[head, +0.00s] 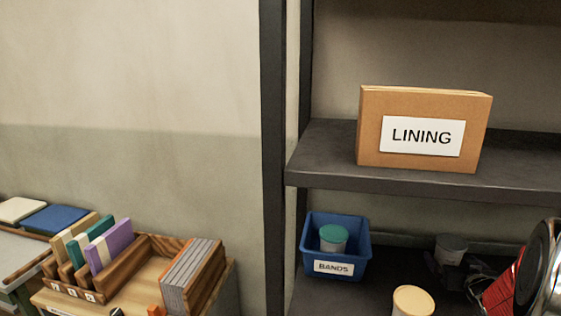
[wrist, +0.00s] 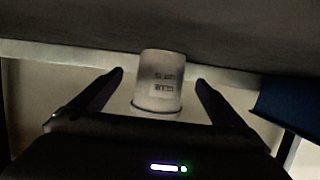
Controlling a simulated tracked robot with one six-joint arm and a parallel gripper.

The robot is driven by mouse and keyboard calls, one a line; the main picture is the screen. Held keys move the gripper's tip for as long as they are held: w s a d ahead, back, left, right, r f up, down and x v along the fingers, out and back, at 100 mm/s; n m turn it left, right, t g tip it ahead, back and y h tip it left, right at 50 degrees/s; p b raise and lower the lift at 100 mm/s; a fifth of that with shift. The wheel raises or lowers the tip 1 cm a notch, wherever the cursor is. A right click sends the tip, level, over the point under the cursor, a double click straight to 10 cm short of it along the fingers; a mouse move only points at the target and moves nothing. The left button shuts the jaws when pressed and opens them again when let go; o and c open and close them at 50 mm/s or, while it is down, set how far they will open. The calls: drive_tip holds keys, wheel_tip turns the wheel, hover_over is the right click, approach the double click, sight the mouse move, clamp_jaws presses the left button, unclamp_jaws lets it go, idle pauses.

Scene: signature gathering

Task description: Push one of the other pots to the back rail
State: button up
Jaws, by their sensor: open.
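A pot with a grey lid (head: 452,243) stands on the lower shelf near the back rail (head: 395,239). I cannot tell whether they touch. My open gripper (head: 455,268) is dark and low in front of this pot, partly hiding it. In the wrist view, which looks upside down, a pale labelled pot (wrist: 158,92) lies between the two fingers, with a gap on each side. A pot with a cream lid (head: 413,301) stands nearer the front, cut off by the picture's bottom edge. A pot with a teal lid (head: 333,237) sits inside the blue bin.
The blue bin labelled BANDS (head: 313,268) stands left on the lower shelf; its blue side shows in the wrist view (wrist: 285,105). The upper shelf (head: 325,160) holds a LINING box (head: 424,128) above. A dark post (head: 273,160) bounds the left. A wooden organiser stands beyond it.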

drive_tip(key=shift+w+d, duration=0.1)
drive_tip(key=shift+w, duration=0.15)
drive_tip(key=shift+w+d, duration=0.1)
drive_tip(key=shift+w, duration=0.25)
drive_tip(key=shift+w+d, duration=0.2)
drive_tip(key=shift+w, duration=0.45)
drive_tip(key=shift+w+d, duration=0.1)
drive_tip(key=shift+w, duration=0.25)
drive_tip(key=shift+w+d, duration=0.15)
drive_tip(key=shift+w, duration=0.55)
drive_tip(key=shift+w+d, duration=0.15)
drive_tip(key=shift+w, duration=0.15)
drive_tip(key=shift+w+d, duration=0.1)
drive_tip(key=shift+w, duration=0.25)
drive_tip(key=shift+w+d, duration=0.1)
drive_tip(key=shift+w, duration=0.5)
